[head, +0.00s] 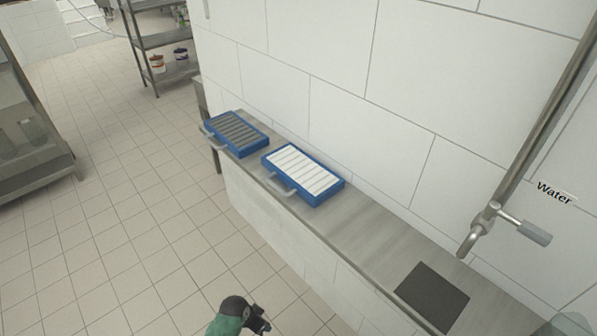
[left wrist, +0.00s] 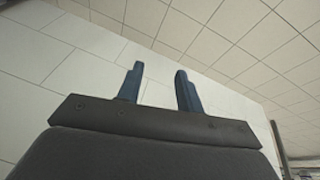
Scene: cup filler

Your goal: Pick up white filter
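The white filter (head: 301,172) is a blue-framed tray with white slats and a grey handle on its front side. It lies flat on the steel counter against the tiled wall in the head view. My left gripper (head: 262,323) is at the bottom of the head view, in front of the counter and well apart from the filter. In the left wrist view my left gripper (left wrist: 158,88) has its two fingers apart with nothing between them. My right gripper is not clearly visible in either view.
A blue-framed filter with dark slats (head: 235,132) lies left of the white one. A dark square plate (head: 432,296) sits on the counter (head: 375,240) below a water tap (head: 477,235). Steel shelving (head: 158,40) stands far back. The floor left of the counter is clear.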

